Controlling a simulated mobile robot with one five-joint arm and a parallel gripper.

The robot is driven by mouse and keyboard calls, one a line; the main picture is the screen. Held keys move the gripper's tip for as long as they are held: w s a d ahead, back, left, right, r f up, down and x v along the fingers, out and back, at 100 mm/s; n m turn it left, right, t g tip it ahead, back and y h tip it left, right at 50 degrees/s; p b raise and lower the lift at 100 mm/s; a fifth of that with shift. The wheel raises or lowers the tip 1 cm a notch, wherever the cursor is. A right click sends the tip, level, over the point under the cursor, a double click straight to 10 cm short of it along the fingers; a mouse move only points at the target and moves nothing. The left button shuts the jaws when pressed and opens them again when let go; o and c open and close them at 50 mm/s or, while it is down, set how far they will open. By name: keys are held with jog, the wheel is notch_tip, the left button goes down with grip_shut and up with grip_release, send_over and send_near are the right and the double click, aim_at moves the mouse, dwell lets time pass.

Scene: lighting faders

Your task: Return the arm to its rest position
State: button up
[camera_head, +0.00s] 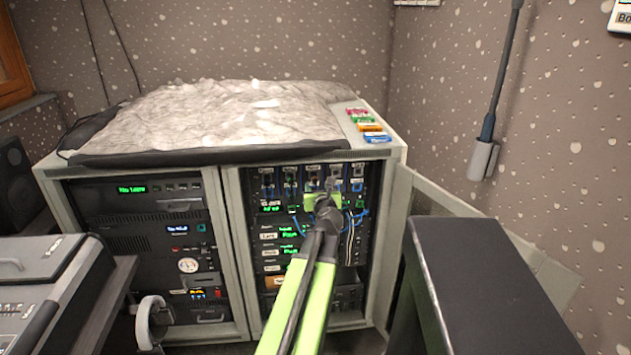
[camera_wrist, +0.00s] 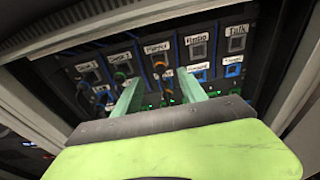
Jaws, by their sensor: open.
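My arm, green and black, reaches forward in the head view to the right bay of the equipment rack. My gripper (camera_head: 328,190) is at its end, in front of the upper panel of modules. In the wrist view my gripper (camera_wrist: 162,92) shows two pale green fingers spread apart with nothing held between them. Beyond the fingers is the module panel (camera_wrist: 205,48) with labelled square buttons, knobs and blue cables. I cannot tell whether the fingertips touch the panel. The gripper hides part of the panel's lower rows.
The rack (camera_head: 233,250) has its right door (camera_head: 470,215) swung open. A dark box-shaped block (camera_head: 485,270) stands at the right front. A mixing desk (camera_head: 45,280) and headphones (camera_head: 150,322) are at the left. Small coloured boxes (camera_head: 369,127) lie on the rack top beside a grey cover (camera_head: 210,115).

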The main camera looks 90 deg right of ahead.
jog(key=shift+v, duration=2.35)
